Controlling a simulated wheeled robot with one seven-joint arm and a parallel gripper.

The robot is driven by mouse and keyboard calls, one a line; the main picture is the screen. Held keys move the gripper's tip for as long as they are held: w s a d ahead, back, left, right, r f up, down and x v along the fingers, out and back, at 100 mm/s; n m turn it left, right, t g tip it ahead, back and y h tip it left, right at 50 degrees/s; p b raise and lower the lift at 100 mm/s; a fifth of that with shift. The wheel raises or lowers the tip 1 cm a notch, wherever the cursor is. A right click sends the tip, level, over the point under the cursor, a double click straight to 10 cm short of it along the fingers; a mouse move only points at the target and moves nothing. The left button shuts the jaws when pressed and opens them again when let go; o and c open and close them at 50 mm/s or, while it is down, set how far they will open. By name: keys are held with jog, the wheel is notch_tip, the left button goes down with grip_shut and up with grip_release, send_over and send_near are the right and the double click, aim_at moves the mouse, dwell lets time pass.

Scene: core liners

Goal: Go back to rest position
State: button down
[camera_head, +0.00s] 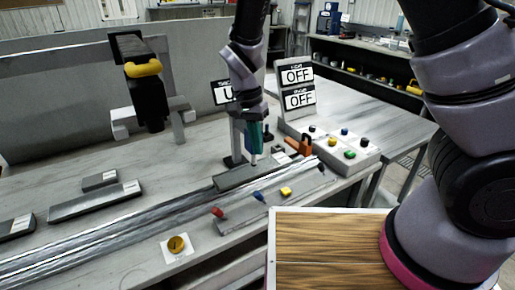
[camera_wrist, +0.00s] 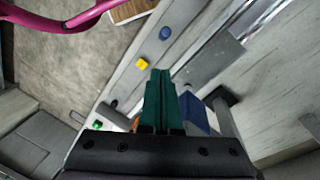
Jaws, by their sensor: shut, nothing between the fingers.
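My gripper (camera_head: 255,138) points down over the bench in the head view, above a grey block near the end of the metal rails. In the wrist view its green fingers (camera_wrist: 166,78) lie side by side with nothing between them. The fingertips are close to a grey strip that carries a yellow knob (camera_head: 286,191) and a blue knob (camera_head: 258,196). The same yellow knob (camera_wrist: 142,63) and a blue knob (camera_wrist: 165,33) show in the wrist view. Whether the fingertips touch anything below is not clear.
A control box (camera_head: 345,150) with coloured buttons and two OFF signs (camera_head: 298,86) stands right of my gripper. An orange part (camera_head: 305,145) is close beside it. A black and yellow device (camera_head: 147,80) stands at the left. A wooden board (camera_head: 325,245) is in front.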

jog(key=w+d+r+t+y, duration=0.1)
jog(key=w+d+r+y, duration=0.1)
jog(key=d+r, duration=0.65)
jog(key=w+d+r+t+y, duration=0.1)
jog(key=d+r+y, duration=0.2)
jog(key=d+r, duration=0.55)
jog(key=s+d+r+t+h, duration=0.1)
jog(key=s+d+r+t, duration=0.4)
jog(key=s+d+r, duration=0.3)
jog(key=d+r, duration=0.3)
jog(key=r, duration=0.2)
jog(key=shift+s+d+t, duration=0.15)
jog(key=shift+s+t, duration=0.05)
jog(key=shift+t, duration=0.2)
